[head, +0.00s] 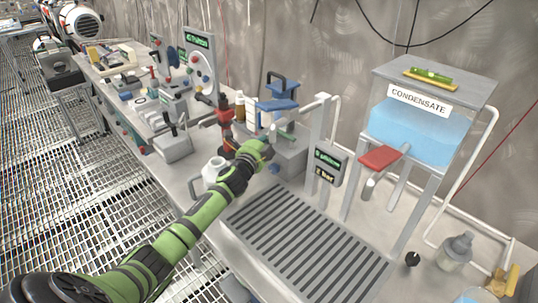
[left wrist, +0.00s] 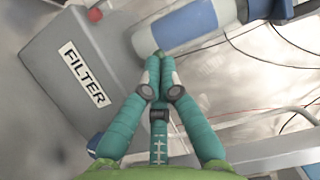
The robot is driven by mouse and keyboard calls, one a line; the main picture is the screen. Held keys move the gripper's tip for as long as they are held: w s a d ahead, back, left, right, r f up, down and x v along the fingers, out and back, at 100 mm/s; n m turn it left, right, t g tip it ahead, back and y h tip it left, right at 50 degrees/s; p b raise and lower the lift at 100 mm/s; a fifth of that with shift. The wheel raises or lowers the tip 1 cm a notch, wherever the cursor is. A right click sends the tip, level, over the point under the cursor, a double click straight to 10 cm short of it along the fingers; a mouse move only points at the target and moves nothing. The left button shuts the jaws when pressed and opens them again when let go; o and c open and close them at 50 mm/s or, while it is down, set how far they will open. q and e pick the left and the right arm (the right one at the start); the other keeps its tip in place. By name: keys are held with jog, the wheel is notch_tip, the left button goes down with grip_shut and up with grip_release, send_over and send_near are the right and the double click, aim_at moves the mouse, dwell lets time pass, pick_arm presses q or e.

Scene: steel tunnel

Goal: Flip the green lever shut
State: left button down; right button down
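A small dull-green bar (head: 287,137) shows on top of the grey box just past my left gripper in the head view. It may be the green lever, but it is too small to tell its position. My left gripper (head: 268,150) is at the end of the green arm, in front of that box. In the left wrist view the fingertips of my left gripper (left wrist: 161,60) come together, with nothing clearly seen between them. No lever can be made out in the left wrist view. My right gripper is in neither view.
A grey box labelled FILTER (left wrist: 82,78) and a blue-and-white cylinder (left wrist: 190,25) lie near the fingers. The bench also holds a blue-handled fitting (head: 278,100), a white jug (head: 213,172), a grated tray (head: 300,240), and a CONDENSATE tank (head: 420,130) with a red-handled tap (head: 380,158).

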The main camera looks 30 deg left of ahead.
pick_arm(q)
jog(key=s+d, duration=0.1)
jog(key=s, duration=1)
jog(key=shift+d, duration=0.15)
